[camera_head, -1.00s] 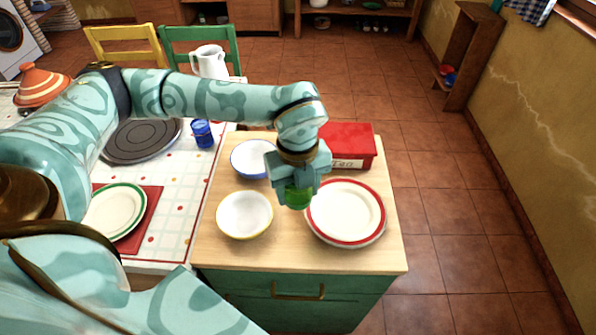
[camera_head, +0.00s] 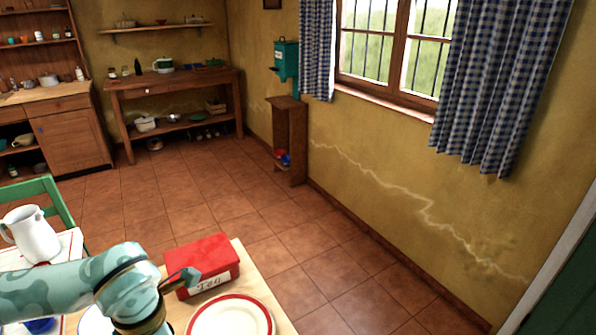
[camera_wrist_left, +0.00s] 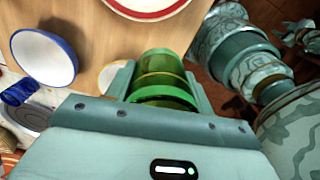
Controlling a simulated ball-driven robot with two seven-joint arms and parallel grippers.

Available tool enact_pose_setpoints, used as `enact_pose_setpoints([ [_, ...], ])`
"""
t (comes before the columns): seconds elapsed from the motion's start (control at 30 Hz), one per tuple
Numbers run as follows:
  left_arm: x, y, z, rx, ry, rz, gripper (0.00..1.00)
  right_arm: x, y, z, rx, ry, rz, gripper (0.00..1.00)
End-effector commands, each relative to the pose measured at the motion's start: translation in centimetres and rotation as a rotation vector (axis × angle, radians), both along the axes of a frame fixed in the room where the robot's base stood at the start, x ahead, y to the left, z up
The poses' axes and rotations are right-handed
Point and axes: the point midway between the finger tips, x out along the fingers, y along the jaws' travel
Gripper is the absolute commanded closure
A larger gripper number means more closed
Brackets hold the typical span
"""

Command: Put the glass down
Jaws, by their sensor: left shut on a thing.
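In the left wrist view a green glass (camera_wrist_left: 163,68) sits between the two fingers of my left gripper (camera_wrist_left: 164,82), which is shut on it. The glass is above the wooden counter top (camera_wrist_left: 98,22); I cannot tell how high. In the head view my left gripper (camera_head: 180,280) is at the bottom left, in front of the red tea tin (camera_head: 203,264), and the glass is hidden. A small teal part at the upper right of the wrist view looks like my right gripper (camera_wrist_left: 300,36); its fingers are too small to read.
A red-rimmed plate (camera_head: 232,316) lies on the counter by the tin. In the wrist view a blue-rimmed bowl (camera_wrist_left: 44,56) is to the left, and part of a yellowish bowl (camera_wrist_left: 108,76) shows behind the gripper. A white jug (camera_head: 34,236) stands further left.

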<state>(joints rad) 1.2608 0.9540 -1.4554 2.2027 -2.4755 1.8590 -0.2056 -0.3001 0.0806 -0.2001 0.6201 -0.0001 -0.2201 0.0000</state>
Motion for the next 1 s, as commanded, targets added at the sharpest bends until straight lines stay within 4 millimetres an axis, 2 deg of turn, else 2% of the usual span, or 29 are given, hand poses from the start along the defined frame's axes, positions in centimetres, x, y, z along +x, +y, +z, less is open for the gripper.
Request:
enact_pose_setpoints([
  [0.4,0.1,-0.4,2.5,0.002,-0.004,-1.361,0.78,0.0,0.0,0.0,0.0,0.0,0.0,0.64],
  [0.6,0.6,-0.6,4.5,0.003,-0.002,-1.951,0.78,0.0,0.1,0.0,0.001,-0.001,0.0,0.64],
  [0.77,1.3,-0.9,6.5,0.006,-0.002,-2.252,0.78,0.0,0.1,0.0,0.001,-0.001,-0.001,0.64],
  [0.8,1.7,-1.0,7.4,0.007,-0.004,-2.289,0.78,0.0,0.1,0.0,0.001,-0.001,-0.001,0.64],
  [1.0,3.1,-1.1,10.1,0.004,-0.002,-2.287,0.78,0.0,0.1,0.0,0.001,-0.001,-0.001,0.64],
])
